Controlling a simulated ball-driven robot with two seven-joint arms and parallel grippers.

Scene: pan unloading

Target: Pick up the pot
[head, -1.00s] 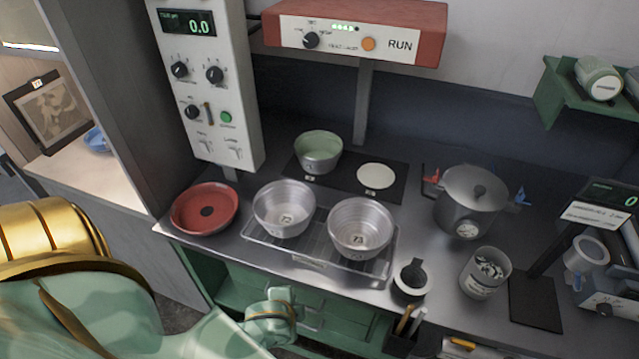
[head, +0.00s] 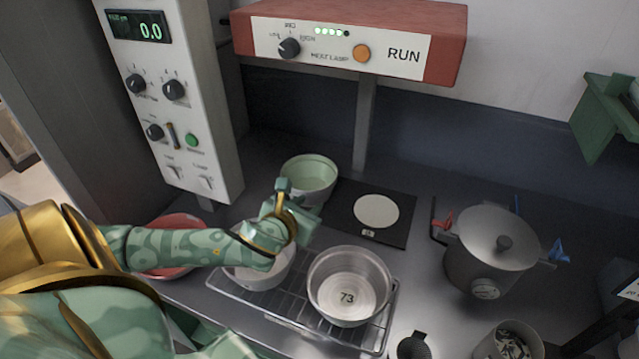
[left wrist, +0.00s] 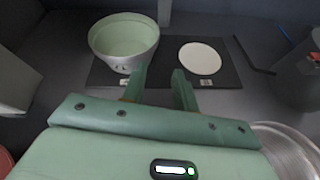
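A metal pot with a pale green inside (head: 314,170) stands upright on the left part of a dark mat at the back of the counter. It also shows in the left wrist view (left wrist: 124,38), ahead and left of the fingers. My left gripper (head: 298,204) is in front of this pot; in the left wrist view its two green fingers (left wrist: 160,82) are apart with nothing between them. The left finger overlaps the pot's lower edge in that view; I cannot tell if they touch. A lidded pot (head: 480,262) with red and blue side handles stands at the right. My right gripper is not visible.
A wire rack (head: 384,325) holds two metal bowls, one marked 73 (head: 348,275), the other (head: 262,272) partly behind my left arm. A red dish (head: 170,262) is partly hidden too. A white disc (head: 376,211) lies on the mat. The heat lamp box (head: 350,45) hangs above.

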